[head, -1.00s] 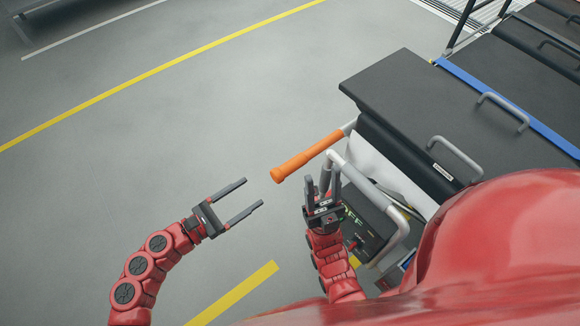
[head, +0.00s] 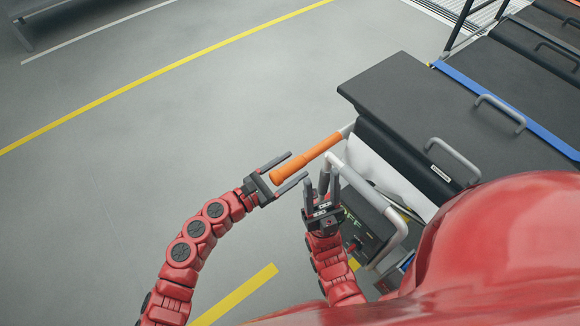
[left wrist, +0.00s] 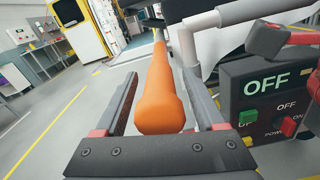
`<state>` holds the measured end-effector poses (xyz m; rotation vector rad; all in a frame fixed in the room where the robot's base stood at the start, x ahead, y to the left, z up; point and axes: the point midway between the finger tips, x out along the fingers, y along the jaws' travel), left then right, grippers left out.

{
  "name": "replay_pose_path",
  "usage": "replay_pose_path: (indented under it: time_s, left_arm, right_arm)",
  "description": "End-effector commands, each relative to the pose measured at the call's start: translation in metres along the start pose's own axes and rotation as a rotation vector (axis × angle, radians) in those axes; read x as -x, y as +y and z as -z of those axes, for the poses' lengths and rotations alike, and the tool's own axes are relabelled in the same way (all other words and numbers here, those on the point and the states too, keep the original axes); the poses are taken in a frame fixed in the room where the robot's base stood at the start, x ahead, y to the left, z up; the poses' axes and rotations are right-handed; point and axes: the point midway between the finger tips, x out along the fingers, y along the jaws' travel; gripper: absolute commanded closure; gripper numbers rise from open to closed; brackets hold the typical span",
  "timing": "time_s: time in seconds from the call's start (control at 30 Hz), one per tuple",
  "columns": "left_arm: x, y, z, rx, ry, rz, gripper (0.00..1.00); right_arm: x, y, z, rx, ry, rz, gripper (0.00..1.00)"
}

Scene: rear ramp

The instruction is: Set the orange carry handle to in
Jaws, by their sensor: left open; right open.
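The orange carry handle (head: 305,158) sticks out to the left from the grey tube frame below the black platform. My left gripper (head: 298,165) is open, with its two fingers on either side of the handle's free end in the head view. In the left wrist view the handle (left wrist: 160,95) runs between the open fingers (left wrist: 165,95), and no firm grip shows. My right gripper (head: 322,188) is open and empty beside the grey tube, just right of the handle's end. Whether it touches the tube is unclear.
A grey tube handle (head: 375,195) stands close to both grippers. A control box (left wrist: 275,95) marked OFF, with red and green buttons, lies to the right. The black stretcher-like platform (head: 430,115) fills the right. The floor (head: 130,130) to the left is clear.

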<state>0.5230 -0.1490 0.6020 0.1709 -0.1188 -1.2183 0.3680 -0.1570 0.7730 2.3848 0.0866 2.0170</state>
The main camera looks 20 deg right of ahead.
Motion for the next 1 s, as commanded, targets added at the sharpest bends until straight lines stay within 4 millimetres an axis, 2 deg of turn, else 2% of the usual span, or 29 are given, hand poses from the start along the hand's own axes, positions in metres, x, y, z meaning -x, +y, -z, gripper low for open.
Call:
replay_pose_path:
  time_s: [0.07,0.4,0.47,1.0]
  left_arm:
    - [0.0002,0.0002,-0.0001,0.0,0.0,0.0,0.3]
    - [0.0004,0.0002,-0.0002,0.0,0.0,0.0,0.91]
    - [0.0004,0.0002,-0.0003,-0.001,0.0,0.0,1.0]
    - [0.0003,0.0,-0.0004,0.0,-0.001,0.001,1.0]
  right_arm:
    - [0.0,0.0,0.0,0.0,0.0,0.0,0.5]
    - [0.0,0.0,0.0,0.0,0.0,0.0,0.5]
    - [0.0,0.0,0.0,0.0,0.0,0.0,0.5]
    - [0.0,0.0,0.0,0.0,0.0,0.0,0.5]
